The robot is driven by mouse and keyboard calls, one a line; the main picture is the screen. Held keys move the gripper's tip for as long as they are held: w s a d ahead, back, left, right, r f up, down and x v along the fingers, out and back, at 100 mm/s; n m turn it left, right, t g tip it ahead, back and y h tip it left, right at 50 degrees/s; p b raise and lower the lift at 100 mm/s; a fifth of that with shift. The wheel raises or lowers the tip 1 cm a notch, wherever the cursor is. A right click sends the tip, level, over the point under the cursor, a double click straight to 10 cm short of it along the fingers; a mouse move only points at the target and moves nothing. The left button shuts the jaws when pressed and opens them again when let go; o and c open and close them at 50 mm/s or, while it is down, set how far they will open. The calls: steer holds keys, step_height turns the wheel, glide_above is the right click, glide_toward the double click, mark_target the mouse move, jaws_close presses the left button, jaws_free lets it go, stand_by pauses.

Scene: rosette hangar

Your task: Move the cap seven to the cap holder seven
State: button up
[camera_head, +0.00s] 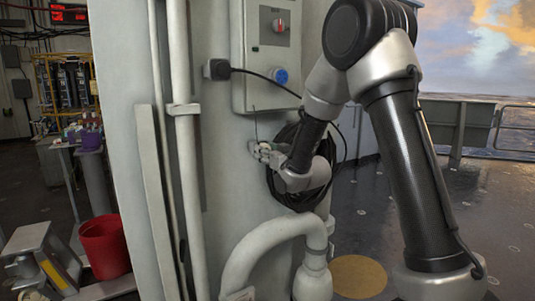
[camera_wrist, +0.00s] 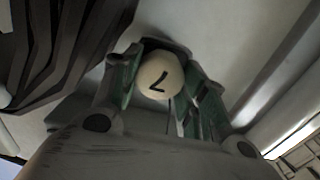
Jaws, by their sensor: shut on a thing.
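Cap seven (camera_wrist: 161,75) is a pale round cap with a black 7 on its face, seen in the wrist view. It sits between the green-padded fingers of my gripper (camera_wrist: 163,92), which is shut on it. In the head view my gripper (camera_head: 262,151) is close to the grey wall, below the grey box and left of a coiled black hose. A thin line hangs from near the box down to the fingers. Cap and fingers are too small there to tell whether they touch the wall. I cannot make out cap holder seven in either view.
The grey box (camera_head: 266,52) has a red switch and a blue socket (camera_head: 280,77). A black cable runs from a plug (camera_head: 216,69). The coiled hose (camera_head: 287,185) hangs behind my arm. A thick bent pipe (camera_head: 262,240) stands below. A red bucket (camera_head: 104,248) is at left.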

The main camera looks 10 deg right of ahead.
steer(key=shift+w, duration=0.15)
steer(key=o, duration=1.4)
steer(key=shift+a, duration=0.15)
